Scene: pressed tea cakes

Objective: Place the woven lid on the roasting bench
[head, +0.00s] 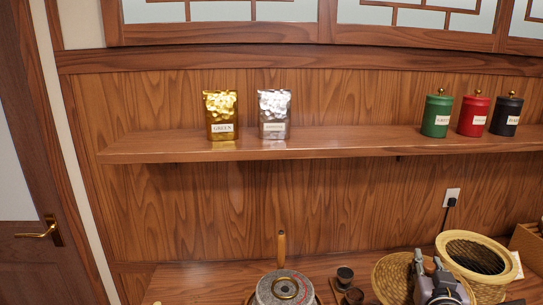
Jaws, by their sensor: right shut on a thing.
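The woven lid (391,276) is a round tan disc at the bottom right of the head view. My right gripper (428,266) is over its right part and shut on it, covering some of the weave. I cannot tell whether the lid touches the surface below or is held above it. The wooden bench (205,279) runs along the bottom of the view against the panelled wall. An open woven basket (453,240) with a dark inside stands just right of the gripper. My left gripper is not in view.
A grey round pot (270,290) with an upright wooden handle and small dark cups (345,275) stand left of the lid. A shelf (340,146) above holds tea bags and canisters. The bench's left part looks clear.

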